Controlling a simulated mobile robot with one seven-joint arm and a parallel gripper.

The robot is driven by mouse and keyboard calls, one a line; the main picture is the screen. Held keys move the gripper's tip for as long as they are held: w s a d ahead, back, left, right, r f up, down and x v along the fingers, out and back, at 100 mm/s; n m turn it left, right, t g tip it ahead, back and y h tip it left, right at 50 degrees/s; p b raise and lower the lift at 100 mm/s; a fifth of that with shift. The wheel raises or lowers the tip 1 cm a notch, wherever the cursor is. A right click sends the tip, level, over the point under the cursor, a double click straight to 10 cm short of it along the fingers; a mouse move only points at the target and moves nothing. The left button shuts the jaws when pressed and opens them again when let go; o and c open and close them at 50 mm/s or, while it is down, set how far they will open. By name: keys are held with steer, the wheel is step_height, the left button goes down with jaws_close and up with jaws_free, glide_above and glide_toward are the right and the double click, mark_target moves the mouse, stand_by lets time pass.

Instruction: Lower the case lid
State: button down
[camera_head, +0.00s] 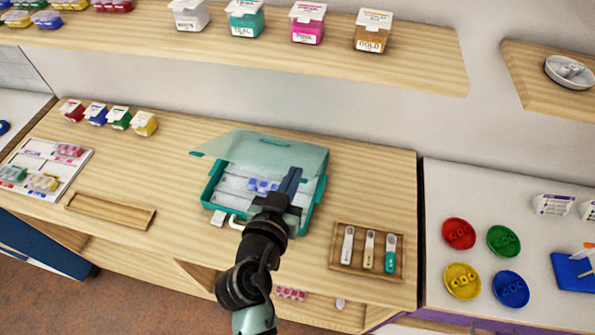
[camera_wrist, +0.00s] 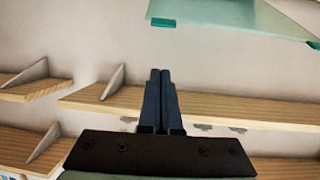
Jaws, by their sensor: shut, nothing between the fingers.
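The teal case (camera_head: 318,200) stands on the wooden table with its translucent, teal-edged lid (camera_head: 262,150) raised over it at a tilt. Pale trays and a few blue pieces (camera_head: 262,185) show inside. A white handle (camera_head: 236,221) is at its front. My gripper (camera_head: 293,173) is in front of the case's right half, over its opening in the head view. Its dark fingers are together and empty. In the wrist view the shut fingers (camera_wrist: 160,75) stand below and left of part of the lid (camera_wrist: 235,15), with a visible space between. Contact cannot be told from the head view.
A tool tray (camera_head: 340,262) sits right of the case, and an empty wooden tray (camera_head: 110,210) sits left. Small coloured tubs (camera_head: 120,118) stand at the back left. A shelf (camera_head: 250,48) with tubs hangs above. Bare table lies left of the case.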

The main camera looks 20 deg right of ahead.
steer(key=p+x, duration=0.1)
steer(key=x, duration=0.4)
steer(key=shift+w+d+r+p, duration=0.1)
steer(key=shift+w+d+p, duration=0.1)
steer(key=shift+p, duration=0.1)
steer(key=f, duration=0.2)
steer(key=s+a+f, duration=0.1)
steer(key=shift+p, duration=0.35)
steer(key=shift+s+a+f, duration=0.15)
steer(key=shift+s+f, duration=0.1)
steer(key=shift+f, duration=0.15)
steer(key=shift+f, duration=0.1)
